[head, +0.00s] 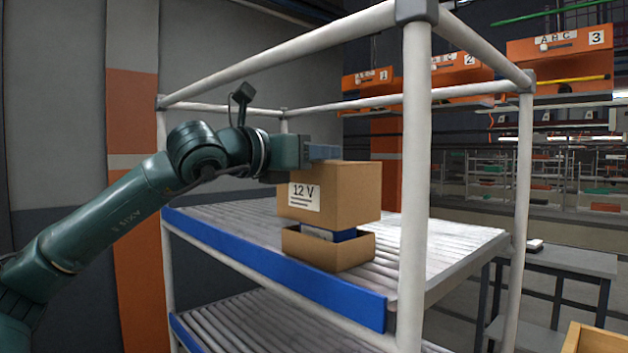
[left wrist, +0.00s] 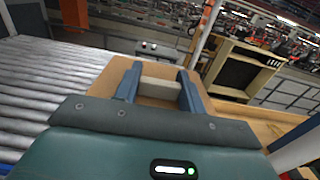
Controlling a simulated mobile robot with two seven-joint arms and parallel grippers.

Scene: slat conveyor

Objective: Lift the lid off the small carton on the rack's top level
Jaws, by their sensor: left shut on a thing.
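The small carton's lid (head: 345,190) is a deep brown cover with a "12 V" label. It is raised over the open carton base (head: 322,252), which sits on the rack's top roller level. A gap shows between them, with a dark blue item (head: 343,235) in the base. My left gripper (head: 322,152) is at the top of the lid. In the left wrist view, my gripper's blue fingers (left wrist: 160,78) are shut on a pale grip block (left wrist: 160,91) on the lid's brown top (left wrist: 104,78). My right gripper is not in view.
A white rack post (head: 416,180) stands just right of the carton, and rails frame the level above. A blue front edge (head: 275,268) runs along the top level. The rollers right of the carton (head: 445,240) are clear. A grey table (head: 565,260) stands beyond.

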